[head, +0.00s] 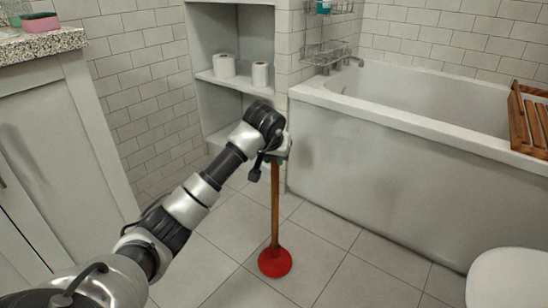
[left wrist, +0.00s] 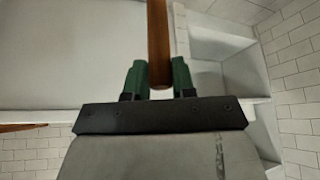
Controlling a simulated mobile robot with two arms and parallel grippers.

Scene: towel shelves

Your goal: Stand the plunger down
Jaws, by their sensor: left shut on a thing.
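The plunger has a brown wooden handle (head: 275,205) and a red rubber cup (head: 275,262). It hangs upright, cup down, over the grey floor tiles. I cannot tell whether the cup touches the floor. My left gripper (head: 277,156) is shut on the upper part of the handle. In the left wrist view, the handle (left wrist: 158,40) stands between the two green fingers of that gripper (left wrist: 159,72). The handle's top is hidden by the gripper in the head view. My right gripper is in neither view.
The white bathtub (head: 385,175) stands behind and to the right. A wall niche with shelves (head: 235,80) holds two paper rolls (head: 224,65). A cabinet (head: 55,150) is at left, a white rounded object (head: 510,278) at lower right. Floor tiles (head: 350,275) around the cup are clear.

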